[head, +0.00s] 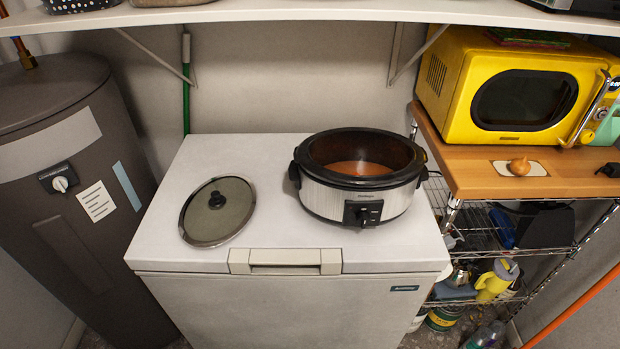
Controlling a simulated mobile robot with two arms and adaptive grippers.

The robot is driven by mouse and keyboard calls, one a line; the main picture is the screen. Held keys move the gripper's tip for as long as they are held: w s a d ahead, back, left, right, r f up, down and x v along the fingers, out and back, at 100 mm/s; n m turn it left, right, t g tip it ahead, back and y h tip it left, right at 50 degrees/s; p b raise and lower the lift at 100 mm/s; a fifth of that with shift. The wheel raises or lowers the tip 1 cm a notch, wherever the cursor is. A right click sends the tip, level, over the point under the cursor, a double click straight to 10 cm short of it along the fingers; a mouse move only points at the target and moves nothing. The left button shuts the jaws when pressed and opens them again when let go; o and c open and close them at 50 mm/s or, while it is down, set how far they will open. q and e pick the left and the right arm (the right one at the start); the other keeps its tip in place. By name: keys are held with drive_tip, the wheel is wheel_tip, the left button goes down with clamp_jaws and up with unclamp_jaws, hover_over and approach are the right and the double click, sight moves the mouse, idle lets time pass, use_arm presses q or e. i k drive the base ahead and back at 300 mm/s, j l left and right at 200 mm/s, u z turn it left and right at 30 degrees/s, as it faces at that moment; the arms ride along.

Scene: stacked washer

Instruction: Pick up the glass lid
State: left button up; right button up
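The glass lid (217,211) is oval, with a thin metal rim and a black knob on top. It lies flat on the left part of the white chest freezer's top (262,168), knob up. The slow cooker (358,176) stands to its right on the same top, uncovered, with an orange-red content inside. The lid and the cooker are apart. Neither of my grippers shows in the head view.
A dark grey water tank (75,190) stands left of the freezer. A white shelf (300,14) runs overhead. At right, a wooden-topped wire rack (470,160) holds a yellow microwave (520,95) and an onion (519,166). The freezer top between lid and cooker is bare.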

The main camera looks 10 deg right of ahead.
sight(218, 211)
drive_tip(key=i+j+z, duration=0.2)
drive_tip(key=i, duration=0.2)
drive_tip(key=i+j+z, duration=0.2)
drive_tip(key=i, duration=0.25)
